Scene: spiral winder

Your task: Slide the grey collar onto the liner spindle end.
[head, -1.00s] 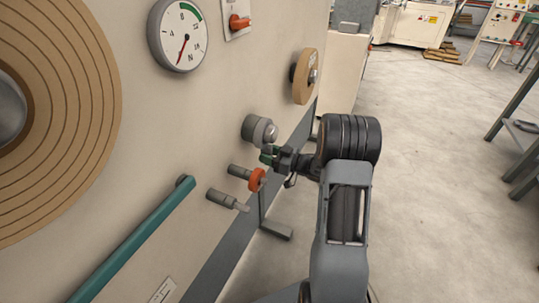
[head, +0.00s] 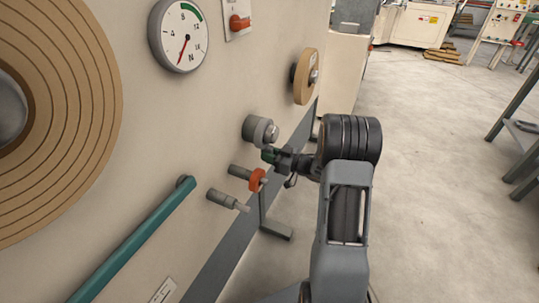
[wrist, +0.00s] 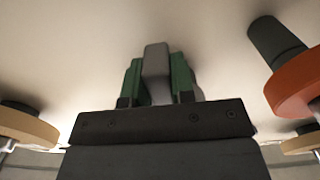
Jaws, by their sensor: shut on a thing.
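The grey collar (head: 261,132) is a light ring low on the machine face in the head view. It appears to sit around the liner spindle end, whose bright tip (head: 272,133) shows through it and whose darker thick part (head: 248,126) lies behind. My gripper (head: 268,154) is just below the ring, its green fingers shut on the collar's lower part. In the wrist view the fingers pinch a grey block (wrist: 156,70) of the collar from both sides. The spindle is not visible there. How far the collar is along the spindle I cannot tell.
A shaft with an orange collar (head: 257,180) is close below my gripper; a bare stepped shaft (head: 223,199) is lower left. A teal bar (head: 135,240) juts out at left. A tan roll (head: 304,77) is above.

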